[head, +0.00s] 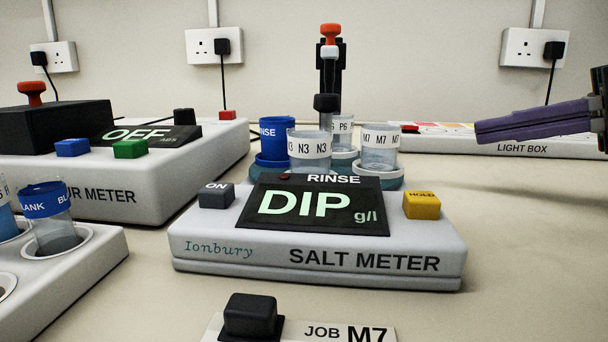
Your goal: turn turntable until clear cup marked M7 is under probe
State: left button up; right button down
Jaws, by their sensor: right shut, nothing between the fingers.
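The clear cup marked M7 (380,149) stands on the right side of the teal turntable (393,180), behind the salt meter. The clear cup marked N3 (309,150) is at the front and the blue RINSE cup (273,136) at the left. A clear cup marked P6 (342,126) is behind. My left gripper is out of view.
The salt meter (320,275), reading DIP, blocks the turntable's front. A black stand (330,75) with an orange knob rises behind. A light box (520,149) lies back right, another meter (130,180) left, a cup rack (95,262) front left. Bench at right is clear.

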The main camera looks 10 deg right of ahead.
jog(key=shift+w+a+f, duration=0.2)
jog(key=shift+w+a, duration=0.2)
jog(key=x, duration=1)
jog(key=shift+w+a+r, duration=0.15)
jog(key=shift+w+a, duration=0.1)
jog(key=shift+a, duration=0.15)
jog(key=shift+w+a, duration=0.4)
jog(key=shift+a, duration=0.15)
